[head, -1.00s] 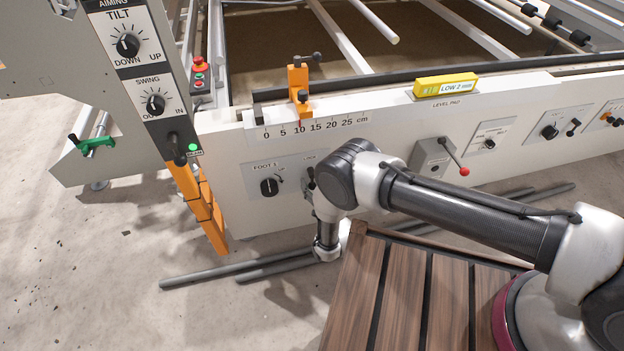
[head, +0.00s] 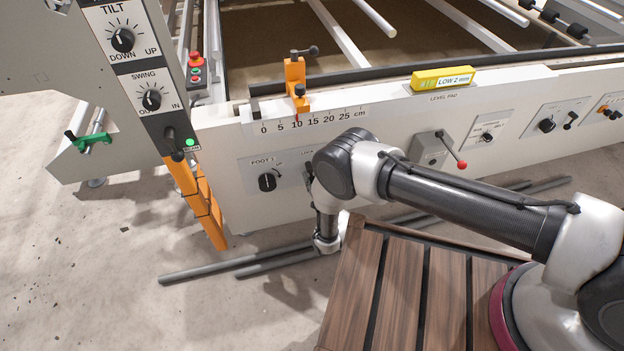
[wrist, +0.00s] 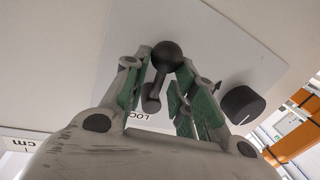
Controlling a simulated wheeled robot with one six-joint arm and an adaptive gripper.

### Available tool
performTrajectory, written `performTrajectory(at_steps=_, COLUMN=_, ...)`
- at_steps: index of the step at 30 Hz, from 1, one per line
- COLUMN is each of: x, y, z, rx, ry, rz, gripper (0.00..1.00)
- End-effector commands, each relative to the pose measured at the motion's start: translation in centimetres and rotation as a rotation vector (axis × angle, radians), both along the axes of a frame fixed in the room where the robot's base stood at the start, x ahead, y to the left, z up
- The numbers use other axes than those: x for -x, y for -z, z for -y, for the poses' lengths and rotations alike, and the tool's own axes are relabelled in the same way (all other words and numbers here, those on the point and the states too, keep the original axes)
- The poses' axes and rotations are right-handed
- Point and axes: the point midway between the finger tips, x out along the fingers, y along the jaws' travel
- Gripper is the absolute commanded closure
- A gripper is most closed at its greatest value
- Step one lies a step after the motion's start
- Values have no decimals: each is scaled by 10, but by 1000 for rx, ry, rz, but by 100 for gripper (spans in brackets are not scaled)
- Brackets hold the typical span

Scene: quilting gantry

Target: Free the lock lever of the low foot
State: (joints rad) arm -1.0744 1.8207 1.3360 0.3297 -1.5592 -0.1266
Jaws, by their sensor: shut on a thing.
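The lock lever (wrist: 166,58), black with a ball end, shows in the wrist view on a pale panel, its label partly covered. My gripper (wrist: 163,80) is shut on this lever, its green-padded fingers on either side of the stem below the ball. In the head view my arm hides the gripper and most of the lever. The FOOT 1 knob (head: 267,182) is beside it on the same panel; the knob also shows in the wrist view (wrist: 242,104). A yellow display (head: 443,79) above LEVEL PAD reads LOW 2 mm.
Right of my arm, a grey box (head: 429,150) carries a red-tipped lever (head: 452,149). An orange clamp (head: 296,85) sits on the cm scale. Orange bars (head: 200,205) hang at the left corner. Grey rods (head: 225,266) lie on the floor by the wooden slatted platform (head: 345,310).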

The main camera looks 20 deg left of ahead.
Motion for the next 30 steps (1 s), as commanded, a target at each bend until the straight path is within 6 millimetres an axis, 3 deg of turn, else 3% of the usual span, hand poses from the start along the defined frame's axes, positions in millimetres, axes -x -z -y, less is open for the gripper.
performTrajectory(at_steps=30, x=-13, y=-21, z=22, rx=804, ry=-1, rz=491, gripper=100)
